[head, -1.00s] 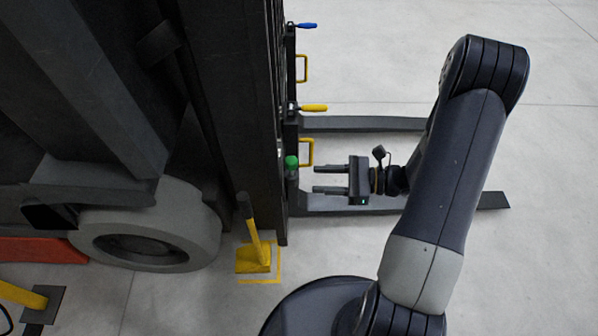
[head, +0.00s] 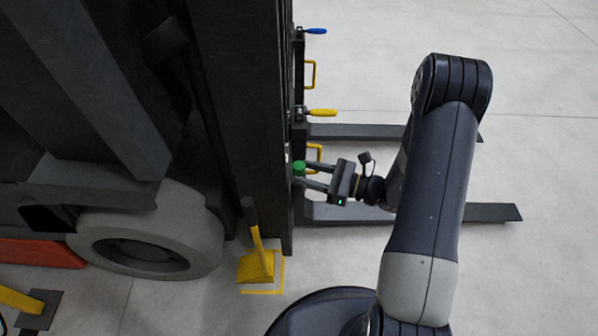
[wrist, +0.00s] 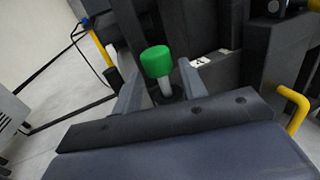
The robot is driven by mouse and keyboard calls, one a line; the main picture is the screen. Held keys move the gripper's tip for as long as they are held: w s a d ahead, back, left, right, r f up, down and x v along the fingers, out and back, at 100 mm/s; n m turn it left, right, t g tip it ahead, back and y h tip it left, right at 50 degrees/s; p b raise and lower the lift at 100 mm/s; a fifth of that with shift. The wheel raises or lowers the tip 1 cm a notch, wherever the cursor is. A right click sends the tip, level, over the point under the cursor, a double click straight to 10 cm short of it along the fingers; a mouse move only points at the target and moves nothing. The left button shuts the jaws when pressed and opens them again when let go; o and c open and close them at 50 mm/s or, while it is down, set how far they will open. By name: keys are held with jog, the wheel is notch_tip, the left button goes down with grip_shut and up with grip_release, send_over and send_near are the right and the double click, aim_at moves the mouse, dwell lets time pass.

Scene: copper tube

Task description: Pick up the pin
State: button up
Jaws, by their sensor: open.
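The pin has a green cap and a pale shaft. In the head view the pin (head: 299,168) stands at the side of the dark forklift mast. In the wrist view the pin (wrist: 157,62) is upright, its lower shaft entering a dark round base. My gripper (head: 305,176) reaches left toward it, with its fingers by the green cap. In the wrist view my gripper (wrist: 160,80) is open, one finger on each side of the pin's shaft. I cannot tell whether either finger touches it.
A yellow handle (head: 314,155) sits just behind my gripper, and a yellow lever (head: 322,112) and a blue lever (head: 315,31) are farther back. Dark forks (head: 420,212) extend right over the floor. A yellow wheel chock (head: 256,265) stands in front. The floor at right is clear.

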aim_at(299, 171)
jog(key=shift+x, duration=1.55)
jog(key=c, duration=0.8)
jog(key=shift+o, duration=0.2)
